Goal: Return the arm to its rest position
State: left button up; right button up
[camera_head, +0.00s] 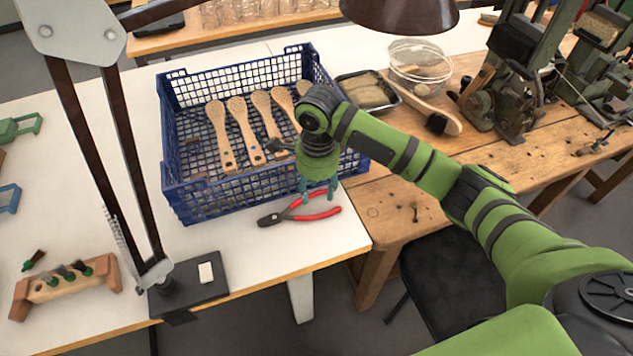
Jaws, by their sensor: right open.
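My right arm (405,155) is green with dark bands and reaches in from the right. Its wrist is bent down at the front right corner of a blue mesh crate (215,207). My right gripper (318,194) points down with teal fingers, open, and nothing shows between them. It appears just above or in front of red-handled pliers (318,213) on the white table; the exact height cannot be told. Several wooden brushes (240,125) lie side by side in the crate, partly hidden behind my wrist. My left gripper is not in view.
A lamp with a brown shade (400,12) and a jointed stand on a black base (190,288) frames the table. A tray (368,92), a clear bowl (420,62) and a dark green machine (510,75) stand on the wooden bench.

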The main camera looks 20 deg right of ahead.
jog(key=shift+r, duration=0.9)
jog(key=shift+f, duration=0.1)
